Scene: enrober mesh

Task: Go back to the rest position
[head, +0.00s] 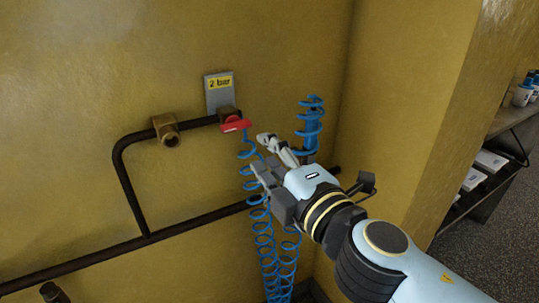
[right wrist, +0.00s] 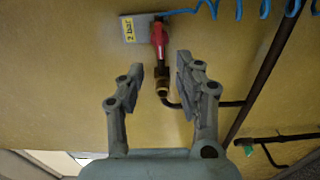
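My right gripper (head: 263,156) is open and empty, reaching in from the lower right toward the wall. In the right wrist view its two fingers (right wrist: 160,75) stand apart. A red valve handle (head: 236,125) on the black pipe is just beyond the fingertips; it also shows in the right wrist view (right wrist: 158,40), above the gap between the fingers. I see no contact with it. A brass fitting (head: 167,131) sits on the pipe to the left of the handle. My left gripper is not in view.
Blue coiled hose (head: 264,240) hangs behind and below my right gripper, close to it. A grey plate with a yellow "2 bar" label (head: 219,84) is above the handle. Black pipe (head: 125,180) runs along the yellow wall. Shelving (head: 484,170) stands at the far right.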

